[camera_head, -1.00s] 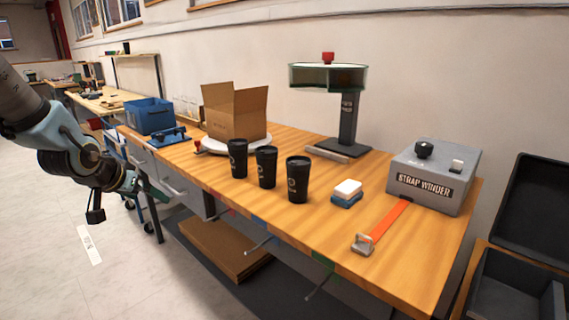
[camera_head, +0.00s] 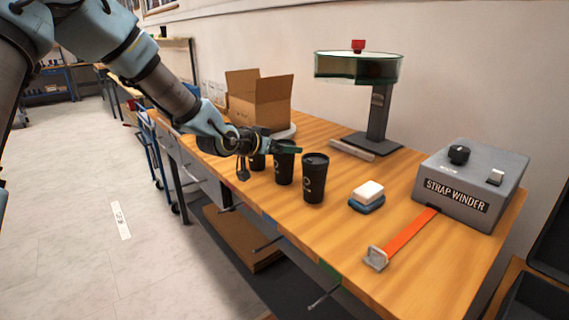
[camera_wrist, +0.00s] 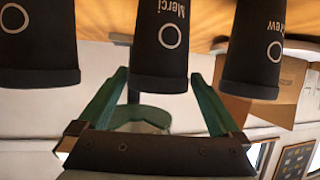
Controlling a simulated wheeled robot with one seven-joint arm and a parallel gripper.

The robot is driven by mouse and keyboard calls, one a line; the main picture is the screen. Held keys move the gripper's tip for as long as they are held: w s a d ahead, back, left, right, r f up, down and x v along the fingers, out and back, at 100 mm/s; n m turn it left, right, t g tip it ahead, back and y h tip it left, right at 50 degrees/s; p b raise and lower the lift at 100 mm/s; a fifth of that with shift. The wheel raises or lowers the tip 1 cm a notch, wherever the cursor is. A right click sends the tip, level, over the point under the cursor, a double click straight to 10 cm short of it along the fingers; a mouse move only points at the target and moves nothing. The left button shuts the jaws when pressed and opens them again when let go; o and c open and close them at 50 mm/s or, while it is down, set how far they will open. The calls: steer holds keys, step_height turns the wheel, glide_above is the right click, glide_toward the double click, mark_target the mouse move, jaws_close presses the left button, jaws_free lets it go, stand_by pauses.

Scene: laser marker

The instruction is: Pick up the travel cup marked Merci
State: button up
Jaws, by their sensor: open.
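Three black travel cups stand upright in a row on the wooden table. The middle cup (camera_head: 284,172) is partly hidden behind my gripper (camera_head: 288,148). In the upside-down wrist view the middle cup (camera_wrist: 160,45) reads "Merci". My gripper (camera_wrist: 159,77) is open and empty there, its green fingers spread to either side of the Merci cup's near end. The cup's other end is cut off. A cup (camera_wrist: 257,50) ending in "rew" is on the right of that view, and a cup (camera_wrist: 38,45) with a ring mark is on the left.
The right cup (camera_head: 314,182) stands close to the Merci cup, and the left cup (camera_head: 257,163) is mostly hidden by my gripper. An open cardboard box (camera_head: 262,103) is behind. A sponge-like block (camera_head: 368,193) and the strap winder (camera_head: 470,180) are to the right.

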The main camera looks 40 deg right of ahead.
steer(key=p+x, duration=0.1)
steer(key=x, duration=0.2)
steer(key=shift+s+d+f, duration=0.1)
steer(key=shift+s+d, duration=0.05)
steer(key=shift+d, duration=0.15)
steer(key=shift+d+f+p, duration=0.3)
steer(key=shift+d, duration=0.15)
steer(key=c, duration=0.6)
steer(key=shift+r, duration=0.1)
